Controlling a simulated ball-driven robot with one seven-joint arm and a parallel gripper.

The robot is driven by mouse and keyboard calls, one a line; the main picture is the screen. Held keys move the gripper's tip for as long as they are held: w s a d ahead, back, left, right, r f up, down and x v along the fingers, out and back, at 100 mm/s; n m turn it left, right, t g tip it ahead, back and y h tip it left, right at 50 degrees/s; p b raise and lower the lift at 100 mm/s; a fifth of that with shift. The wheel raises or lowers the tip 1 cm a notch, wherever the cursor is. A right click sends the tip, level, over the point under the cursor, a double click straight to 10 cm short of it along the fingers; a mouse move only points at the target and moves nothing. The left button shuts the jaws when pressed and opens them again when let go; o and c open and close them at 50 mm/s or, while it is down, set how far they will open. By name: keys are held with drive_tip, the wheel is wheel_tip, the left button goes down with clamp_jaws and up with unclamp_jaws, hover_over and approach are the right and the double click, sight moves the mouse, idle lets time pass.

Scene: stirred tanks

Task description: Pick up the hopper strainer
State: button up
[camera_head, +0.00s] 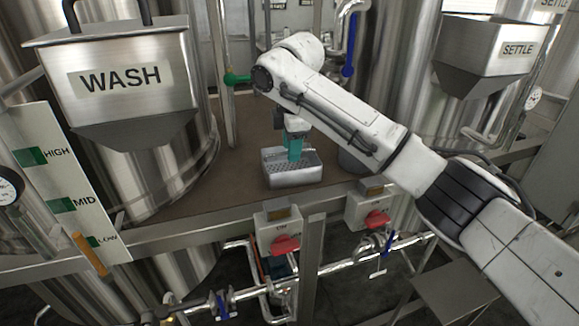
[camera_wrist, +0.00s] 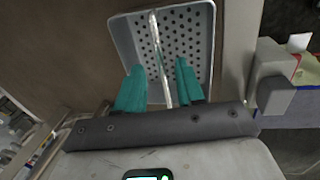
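The hopper strainer (camera_head: 292,178) is a grey metal basket with a perforated floor, resting on the brown deck near its front edge. In the wrist view the strainer (camera_wrist: 188,32) shows from above, with a thin bar handle (camera_wrist: 155,32) running across its middle. My gripper (camera_head: 295,150) points down over the strainer. In the wrist view the teal fingers of my gripper (camera_wrist: 160,68) are apart, one on each side of the bar, with gaps visible. The front part of the strainer is hidden by the gripper there.
The WASH hopper (camera_head: 120,85) stands at left and the SETTLE hopper (camera_head: 490,55) at upper right, both by steel tanks. Bare deck (camera_head: 245,150) lies left of the strainer.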

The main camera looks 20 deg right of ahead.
drive_tip(key=f, duration=0.4)
drive_tip(key=shift+w, duration=0.25)
drive_tip(key=shift+c, duration=0.3)
clamp_jaws()
